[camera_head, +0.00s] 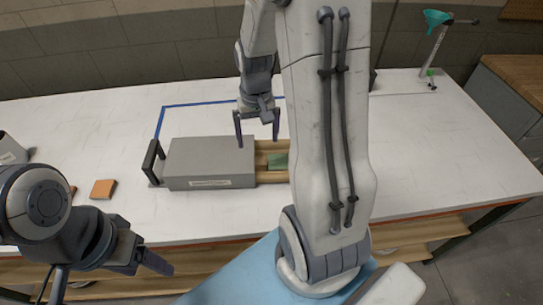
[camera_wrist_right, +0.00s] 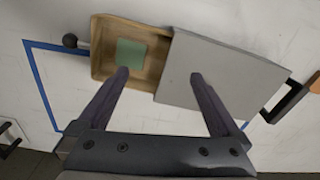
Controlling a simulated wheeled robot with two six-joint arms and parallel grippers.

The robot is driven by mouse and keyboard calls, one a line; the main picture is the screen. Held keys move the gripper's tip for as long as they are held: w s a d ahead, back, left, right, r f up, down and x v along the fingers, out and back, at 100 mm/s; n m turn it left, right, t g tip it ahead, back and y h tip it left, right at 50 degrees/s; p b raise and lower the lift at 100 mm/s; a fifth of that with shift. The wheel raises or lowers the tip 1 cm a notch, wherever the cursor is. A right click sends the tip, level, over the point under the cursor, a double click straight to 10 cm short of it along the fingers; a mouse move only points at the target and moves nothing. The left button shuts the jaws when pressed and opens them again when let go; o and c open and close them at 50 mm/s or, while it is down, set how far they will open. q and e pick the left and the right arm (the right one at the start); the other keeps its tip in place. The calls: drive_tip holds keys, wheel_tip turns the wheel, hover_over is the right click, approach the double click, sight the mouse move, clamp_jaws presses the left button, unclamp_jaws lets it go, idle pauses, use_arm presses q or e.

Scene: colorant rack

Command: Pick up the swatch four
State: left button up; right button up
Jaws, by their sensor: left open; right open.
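A flat green square swatch (camera_head: 278,161) lies in the open part of a wooden tray (camera_head: 270,147); I cannot read a number on it. A grey box-like cover (camera_head: 211,160) with a black handle hides the rest of the tray. My right gripper (camera_head: 257,140) is open and empty above the tray and cover. In the right wrist view, one finger of the right gripper (camera_wrist_right: 160,76) overlaps the swatch's lower edge and the other overlaps the cover. My left gripper (camera_head: 111,276) is open and empty at the table's front left edge.
An orange square (camera_head: 103,189) lies on the white table (camera_head: 430,140) left of the cover. Blue tape (camera_head: 159,122) marks an outline around the tray area. A stand with a green funnel (camera_head: 436,18) is at the back right. The table's right side is clear.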

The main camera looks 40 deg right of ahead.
drive_tip(key=m, duration=0.2)
hover_over(278, 160)
wheel_tip(278, 160, down, 3)
drive_tip(key=f, duration=0.3)
drive_tip(key=shift+s+f, duration=0.25)
drive_tip(key=shift+f, duration=0.05)
drive_tip(key=shift+w+f+p, duration=0.15)
drive_tip(key=shift+f+p, duration=0.25)
drive_tip(key=shift+f, duration=1.2)
drive_tip(key=shift+w+f+p, duration=0.1)
drive_tip(key=shift+f+p, duration=0.3)
drive_tip(key=shift+f, duration=1.15)
drive_tip(key=c, duration=1.2)
drive_tip(key=shift+r, duration=0.1)
